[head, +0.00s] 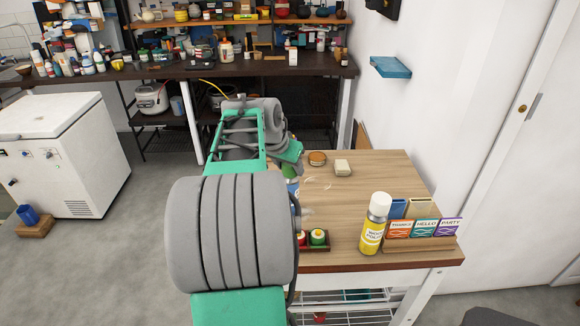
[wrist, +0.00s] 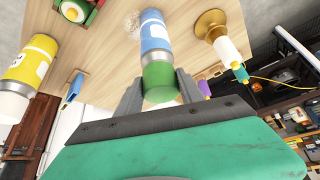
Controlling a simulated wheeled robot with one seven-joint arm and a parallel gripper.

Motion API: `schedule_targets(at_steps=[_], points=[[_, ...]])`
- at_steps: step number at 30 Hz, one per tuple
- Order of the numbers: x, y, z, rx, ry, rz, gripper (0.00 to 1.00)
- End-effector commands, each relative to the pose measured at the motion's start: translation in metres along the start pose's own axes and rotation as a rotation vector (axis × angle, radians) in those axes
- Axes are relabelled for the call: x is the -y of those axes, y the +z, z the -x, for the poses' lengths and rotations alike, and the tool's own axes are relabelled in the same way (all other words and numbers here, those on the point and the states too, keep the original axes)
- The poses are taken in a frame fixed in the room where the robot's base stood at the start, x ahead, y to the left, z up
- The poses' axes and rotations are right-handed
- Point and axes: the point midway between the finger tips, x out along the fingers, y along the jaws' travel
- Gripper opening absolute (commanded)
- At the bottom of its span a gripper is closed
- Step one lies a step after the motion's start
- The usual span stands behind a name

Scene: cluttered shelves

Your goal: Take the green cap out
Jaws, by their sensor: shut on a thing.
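A blue spray can (wrist: 156,35) with a silver shoulder and a green cap (wrist: 159,78) lies in the middle of the wrist view. My gripper (wrist: 159,92) is shut on the green cap, one grey finger on each side of it. In the head view, my arm hides most of the can; a bit of its blue body (head: 292,188) shows just beside the arm. I cannot tell whether the can's base touches the table.
On the wooden table (head: 370,180) stands a yellow spray can (head: 374,225) near the front, beside a card rack (head: 420,240). A small dark tray (head: 329,246) holds red and green items. A pale block (head: 342,167) and a round brown item (head: 317,158) sit farther back.

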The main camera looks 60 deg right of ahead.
Motion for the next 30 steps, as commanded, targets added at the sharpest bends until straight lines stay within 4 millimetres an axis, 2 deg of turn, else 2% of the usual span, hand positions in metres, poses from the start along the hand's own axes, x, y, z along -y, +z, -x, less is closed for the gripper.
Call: schedule_targets(at_steps=[1, 9, 23, 30], points=[[0.0, 0.0, 0.0, 0.001, 0.0, 0.0, 0.23], [0.0, 0.0, 0.0, 0.001, 0.001, 0.0, 0.02], [0.0, -0.003, 0.005, 0.0, 0.001, 0.0, 0.02], [0.0, -0.009, 0.016, 0.0, 0.001, 0.0, 0.02]])
